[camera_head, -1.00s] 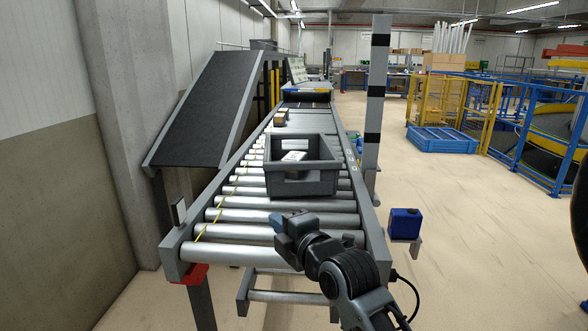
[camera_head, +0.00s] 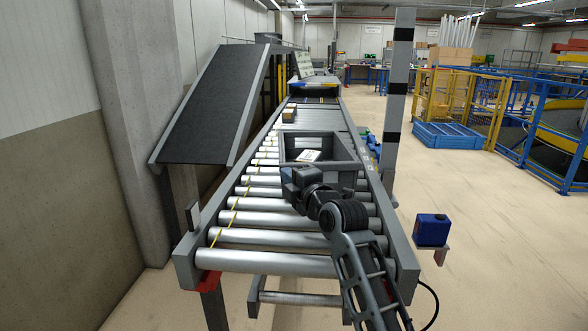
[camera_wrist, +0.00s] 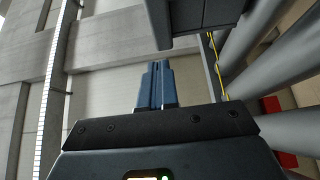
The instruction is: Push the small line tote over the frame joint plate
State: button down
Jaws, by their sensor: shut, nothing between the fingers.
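The small grey line tote (camera_head: 352,168) stands upright on the rollers, toward the right side of the conveyor, with a white item (camera_head: 308,155) inside. My gripper (camera_head: 289,180) is shut and empty at the tote's near side, in front of its left part. In the wrist view my blue fingers (camera_wrist: 158,82) are together, just below a dark grey body (camera_wrist: 195,18) that looks like the tote. I cannot tell whether they touch it. I cannot make out the frame joint plate clearly; a smooth grey stretch (camera_head: 315,119) lies beyond the tote.
A small brown box (camera_head: 289,113) sits farther along the conveyor. A dark sloping belt (camera_head: 215,105) stands on the left, and a striped post (camera_head: 397,100) on the right. A blue box (camera_head: 432,230) sits at the right side. The near rollers (camera_head: 270,262) are bare.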

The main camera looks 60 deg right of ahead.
aim_at(298, 164)
jog(key=shift+w+d, duration=0.2)
jog(key=shift+d, duration=1.25)
jog(key=d+b, duration=0.3)
jog(key=d, duration=0.1)
jog(key=shift+w, duration=0.35)
jog(key=shift+a, duration=0.15)
